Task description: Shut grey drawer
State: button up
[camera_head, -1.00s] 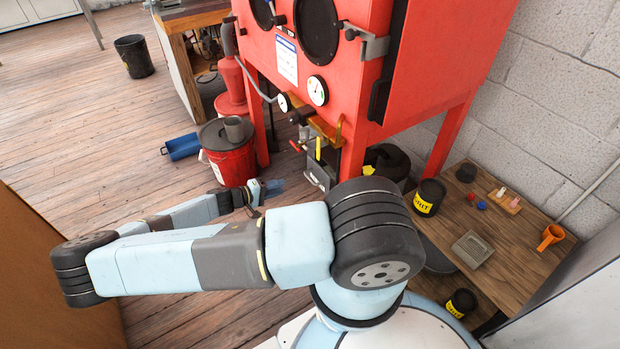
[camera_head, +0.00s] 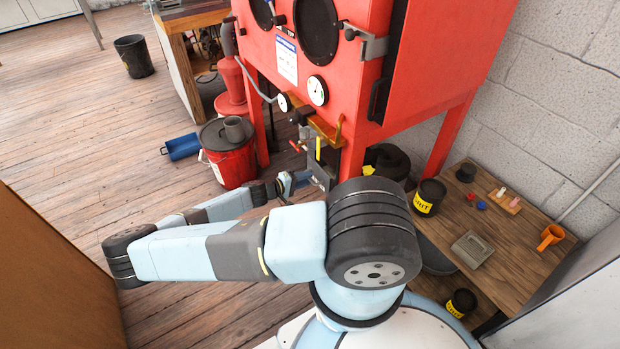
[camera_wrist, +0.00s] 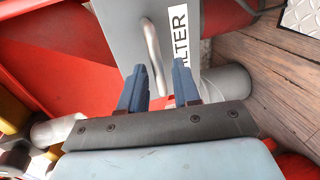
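The grey drawer front (camera_wrist: 185,30) fills the upper middle of the wrist view, with a pale bar handle (camera_wrist: 154,48) and a white label whose visible letters end in "LTER". In the head view the grey drawer (camera_head: 321,174) shows small, low beneath the red cabinet, partly hidden by my arm. My gripper (camera_wrist: 158,80) has its two blue fingers apart, pointing at the drawer front. The handle's lower end lines up with the gap between them; I cannot tell whether they touch it. My gripper also shows in the head view (camera_head: 294,181). How far the drawer stands out is unclear.
The red cabinet (camera_head: 420,60) stands on legs around the drawer. A low wooden table (camera_head: 510,245) is at right. Wooden floor at left is mostly clear.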

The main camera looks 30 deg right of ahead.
jog(key=shift+x, duration=0.9)
jog(key=shift+c, duration=0.5)
grip_shut()
